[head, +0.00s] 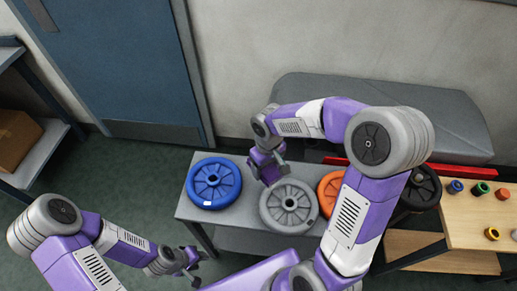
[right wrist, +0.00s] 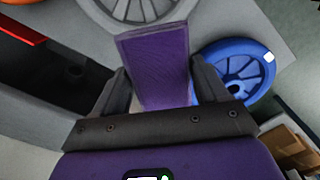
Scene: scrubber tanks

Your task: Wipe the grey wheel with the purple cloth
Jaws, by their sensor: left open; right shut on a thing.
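The grey wheel (head: 289,206) lies flat on a grey bench, between a blue wheel and an orange wheel. Its rim also shows at the top of the right wrist view (right wrist: 112,14). My right gripper (head: 270,172) is at the upper left edge of the grey wheel. In the right wrist view it is shut on the purple cloth (right wrist: 156,62), which stands out between the fingers towards the grey wheel. I cannot tell whether the cloth touches the wheel. My left gripper (head: 188,262) is open and empty, low and in front of the bench.
The blue wheel (head: 213,183) is left of the grey one. The orange wheel (head: 329,192) and a black wheel (head: 422,190) are to the right, partly behind my right arm. A wooden table (head: 470,225) holds several small coloured rings. A red bar (head: 450,170) runs behind.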

